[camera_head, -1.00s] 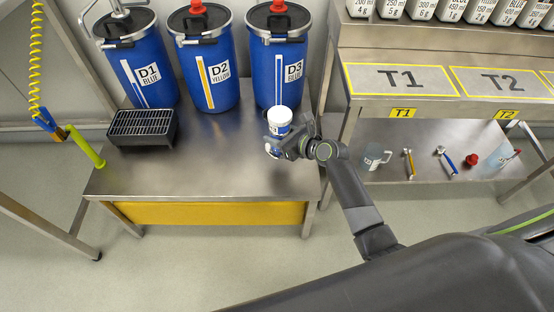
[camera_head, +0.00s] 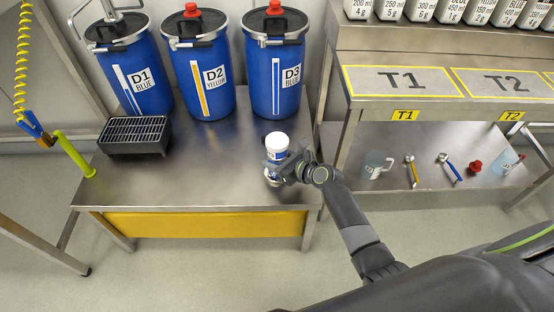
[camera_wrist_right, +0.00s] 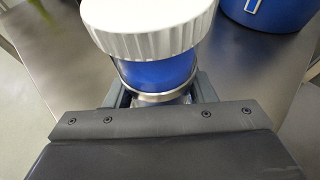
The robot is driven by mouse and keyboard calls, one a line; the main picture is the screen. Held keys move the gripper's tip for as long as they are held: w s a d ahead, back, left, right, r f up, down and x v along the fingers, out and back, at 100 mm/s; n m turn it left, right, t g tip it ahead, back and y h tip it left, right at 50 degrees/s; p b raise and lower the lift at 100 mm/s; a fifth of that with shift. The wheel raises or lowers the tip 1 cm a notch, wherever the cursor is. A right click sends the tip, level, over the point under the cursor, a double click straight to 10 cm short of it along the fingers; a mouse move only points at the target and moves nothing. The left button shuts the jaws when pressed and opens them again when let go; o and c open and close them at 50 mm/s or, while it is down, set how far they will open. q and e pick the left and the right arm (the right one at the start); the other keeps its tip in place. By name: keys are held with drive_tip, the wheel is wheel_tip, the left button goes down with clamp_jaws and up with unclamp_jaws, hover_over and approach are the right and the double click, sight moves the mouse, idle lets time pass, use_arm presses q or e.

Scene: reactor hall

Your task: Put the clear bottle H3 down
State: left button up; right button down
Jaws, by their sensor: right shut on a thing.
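The bottle H3 (camera_head: 277,147) has a white cap and shows blue below it; its label cannot be read here. My right gripper (camera_head: 275,174) is shut around it, and the bottle stands about upright over the right part of the steel table (camera_head: 190,180). I cannot tell whether its base touches the table top. In the right wrist view the ribbed white cap and blue neck of the bottle (camera_wrist_right: 152,40) rise between the jaws (camera_wrist_right: 165,100), which hide its lower part. My left gripper is not in view.
Blue drums D1 (camera_head: 135,85), D2 (camera_head: 203,90) and D3 (camera_head: 275,88) stand along the table's back. A black grated box (camera_head: 135,135) sits at left. The table's middle is clear. A shelf rack (camera_head: 420,95) with a jug (camera_head: 374,166) and tools stands at right.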

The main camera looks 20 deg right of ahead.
drive_tip(key=shift+r, duration=0.1)
drive_tip(key=c, duration=0.6)
unclamp_jaws()
drive_tip(key=shift+f, duration=0.2)
drive_tip(key=shift+r, duration=0.1)
